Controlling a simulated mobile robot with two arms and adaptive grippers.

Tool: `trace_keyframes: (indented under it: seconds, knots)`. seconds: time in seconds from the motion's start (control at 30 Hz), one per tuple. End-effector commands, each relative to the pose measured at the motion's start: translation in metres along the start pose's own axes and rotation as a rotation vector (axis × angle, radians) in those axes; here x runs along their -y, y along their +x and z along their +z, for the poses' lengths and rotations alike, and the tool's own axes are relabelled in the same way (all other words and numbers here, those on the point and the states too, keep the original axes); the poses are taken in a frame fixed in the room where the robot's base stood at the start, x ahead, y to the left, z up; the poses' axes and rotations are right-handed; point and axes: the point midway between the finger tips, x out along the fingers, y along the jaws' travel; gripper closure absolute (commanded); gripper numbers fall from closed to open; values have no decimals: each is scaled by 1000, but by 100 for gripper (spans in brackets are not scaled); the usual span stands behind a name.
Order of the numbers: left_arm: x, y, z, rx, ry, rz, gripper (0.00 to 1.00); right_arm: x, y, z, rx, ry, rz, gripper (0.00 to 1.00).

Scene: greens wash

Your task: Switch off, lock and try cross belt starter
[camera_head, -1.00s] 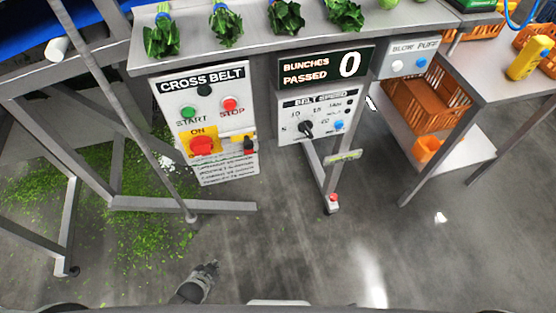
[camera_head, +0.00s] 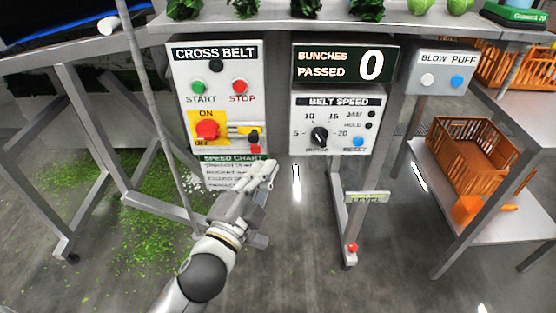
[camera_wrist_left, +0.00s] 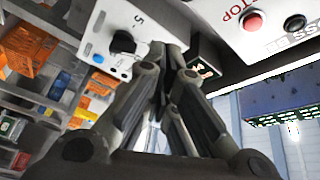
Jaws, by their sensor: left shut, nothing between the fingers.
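The cross belt starter panel (camera_head: 218,60) hangs under the bench front, with a green START button (camera_head: 197,88) and a red STOP button (camera_head: 240,87); the STOP button also shows in the left wrist view (camera_wrist_left: 252,21). Below them is a red rotary switch (camera_head: 207,129) on a yellow plate marked ON and OFF; I cannot tell its exact setting. A red and black item, which looks like a padlock (camera_head: 254,143), hangs at a yellow piece right of the switch. My left gripper (camera_head: 268,170) is shut and empty, just below the panel's lower right corner. My right gripper is not in view.
A belt speed box (camera_head: 362,118) with a black knob and the bunches counter (camera_head: 318,65) stand right of the starter. A blow puff box (camera_head: 440,70) and orange crates (camera_head: 470,150) are further right. A slanting grey pole (camera_head: 160,125) passes left of the panel.

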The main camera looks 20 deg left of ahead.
Motion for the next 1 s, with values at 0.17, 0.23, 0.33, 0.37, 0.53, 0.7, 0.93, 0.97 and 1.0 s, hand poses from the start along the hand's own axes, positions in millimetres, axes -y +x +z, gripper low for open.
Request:
trace_keyframes:
  seconds: [0.17, 0.23, 0.33, 0.37, 0.53, 0.7, 0.93, 0.97, 1.0]
  knots:
    - [14, -2, -8, -19, 14, -36, 100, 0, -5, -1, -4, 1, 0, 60]
    - [15, 2, -9, -19, 14, -36, 100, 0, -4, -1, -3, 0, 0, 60]
    - [15, 12, -9, -20, 15, -36, 100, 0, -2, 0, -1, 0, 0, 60]
    - [16, 15, -9, -20, 15, -37, 100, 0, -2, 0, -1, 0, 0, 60]
    - [16, 39, -9, -19, 15, -36, 100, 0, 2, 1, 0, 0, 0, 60]
    - [17, 64, -10, -20, 14, -36, 100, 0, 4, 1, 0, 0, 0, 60]
    - [18, 98, -10, -18, 13, -35, 100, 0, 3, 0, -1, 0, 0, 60]
    - [15, 95, -2, -15, 16, -32, 100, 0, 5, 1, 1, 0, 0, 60]
    - [14, 91, 5, -15, 18, -31, 100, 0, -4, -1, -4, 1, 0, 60]
